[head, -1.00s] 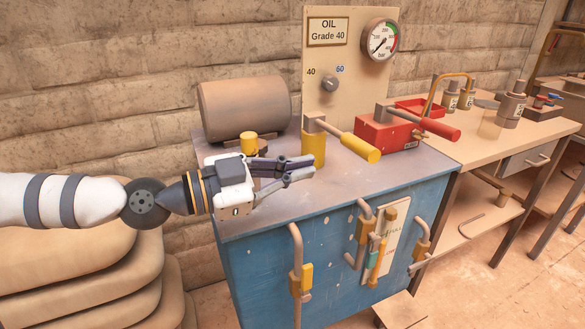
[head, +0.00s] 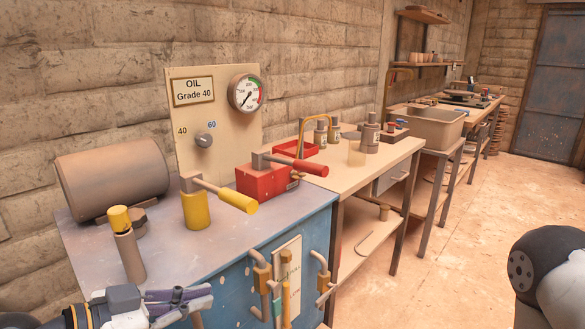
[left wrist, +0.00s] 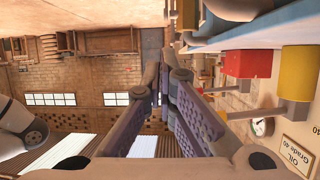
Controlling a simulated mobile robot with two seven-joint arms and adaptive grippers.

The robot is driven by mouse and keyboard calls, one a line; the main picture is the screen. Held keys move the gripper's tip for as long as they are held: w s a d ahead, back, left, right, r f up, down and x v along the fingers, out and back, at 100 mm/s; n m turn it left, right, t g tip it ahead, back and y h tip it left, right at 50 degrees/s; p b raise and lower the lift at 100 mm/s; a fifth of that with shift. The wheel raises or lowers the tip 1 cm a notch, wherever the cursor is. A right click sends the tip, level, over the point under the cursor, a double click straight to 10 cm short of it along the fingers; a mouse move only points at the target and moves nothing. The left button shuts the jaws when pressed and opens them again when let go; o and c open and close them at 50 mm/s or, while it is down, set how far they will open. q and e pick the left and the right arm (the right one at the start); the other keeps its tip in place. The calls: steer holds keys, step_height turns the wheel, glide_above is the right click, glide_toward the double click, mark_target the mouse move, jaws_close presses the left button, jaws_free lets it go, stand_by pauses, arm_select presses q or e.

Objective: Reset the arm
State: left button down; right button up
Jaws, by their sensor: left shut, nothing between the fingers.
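My left gripper (head: 205,298) is at the bottom left of the head view, in front of the blue press cabinet (head: 235,289). Its fingers are together and hold nothing. In the left wrist view the two purple-grey fingers (left wrist: 165,80) reach away from the camera. Part of my right arm (head: 548,272) shows at the lower right of the head view, but its gripper is out of sight.
On the cabinet stand a yellow-handled lever (head: 225,196), a red-handled lever (head: 295,164), a brown cylinder (head: 112,178) and a yellow-capped post (head: 128,250) near my left gripper. A gauge (head: 246,93) is on the panel behind. Floor is clear at right.

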arm_select(q)
steer(key=s+d+f+n+g+y, duration=0.1)
steer(key=s+f+n+g, duration=0.15)
steer(key=s+f, duration=0.35)
steer(key=s+d+f+n+g+y, duration=0.1)
steer(key=s+f+n+g+y, duration=0.15)
steer(key=f, duration=0.55)
steer(key=s+a+f+n+g+y, duration=0.2)
steer(key=s+f, duration=0.4)
steer(key=s, duration=0.4)
steer(key=s+a+f+n+g+y, duration=0.2)
steer(key=s+a+f+g+y, duration=0.1)
steer(key=s, duration=0.7)
step_height(320, 180, down, 3)
steer(key=shift+s+a+r+g+y, duration=0.2)
steer(key=shift+a+g+y, duration=0.25)
steer(key=shift+g, duration=0.35)
